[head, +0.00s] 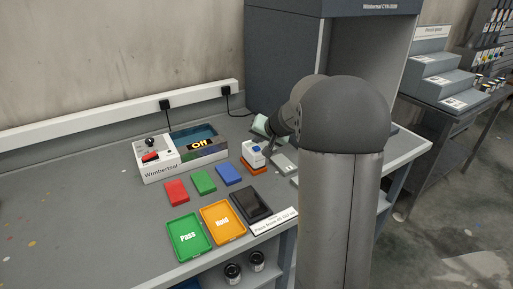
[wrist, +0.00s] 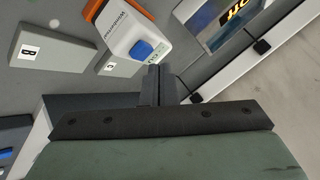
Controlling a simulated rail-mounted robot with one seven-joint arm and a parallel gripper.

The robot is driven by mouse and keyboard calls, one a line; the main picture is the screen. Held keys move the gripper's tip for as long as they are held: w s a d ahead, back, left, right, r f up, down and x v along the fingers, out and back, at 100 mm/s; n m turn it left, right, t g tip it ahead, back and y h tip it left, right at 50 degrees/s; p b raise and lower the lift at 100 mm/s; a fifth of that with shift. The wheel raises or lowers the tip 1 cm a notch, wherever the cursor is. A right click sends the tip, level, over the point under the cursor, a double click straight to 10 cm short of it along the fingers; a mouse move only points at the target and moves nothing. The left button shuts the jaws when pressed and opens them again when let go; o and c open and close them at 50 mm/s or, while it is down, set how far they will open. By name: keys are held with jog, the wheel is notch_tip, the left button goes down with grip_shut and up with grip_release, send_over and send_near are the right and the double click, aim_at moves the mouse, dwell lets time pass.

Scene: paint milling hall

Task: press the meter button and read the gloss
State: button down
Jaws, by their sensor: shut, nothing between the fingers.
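The meter (head: 252,158), a small white unit with an orange base, sits on the grey bench beside my arm's end. In the wrist view the white meter (wrist: 122,30) is at the upper middle, with its blue button (wrist: 141,50) facing the camera. A small greenish display beside the button is partly hidden, and I cannot read a value on it. My gripper (wrist: 158,72) is shut and empty, its tips close beside the button and display. I cannot tell whether they touch. In the head view my arm partly hides the gripper.
Grey labelled panels (wrist: 45,50) lie near the meter. A white Wimbertsal unit (head: 160,160) showing "Off" stands to the left. Red, green and blue blocks (head: 229,175), a green Pass tray (head: 170,241), an orange Hold tray (head: 208,237) and a dark tray (head: 251,205) lie in front.

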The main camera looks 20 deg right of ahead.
aim_at(258, 151)
jog(key=shift+f, duration=0.15)
dwell(0.5)
jog(key=shift+f+b, duration=0.3)
jog(key=shift+b, duration=0.45)
jog(key=shift+f+b, duration=0.45)
jog(key=shift+b, duration=0.2)
dwell(0.4)
jog(key=shift+r, duration=0.1)
jog(key=shift+r+p, duration=0.45)
jog(key=shift+r, duration=0.35)
notch_tip(258, 151, up, 5)
jog(key=p, duration=0.3)
dwell(0.9)
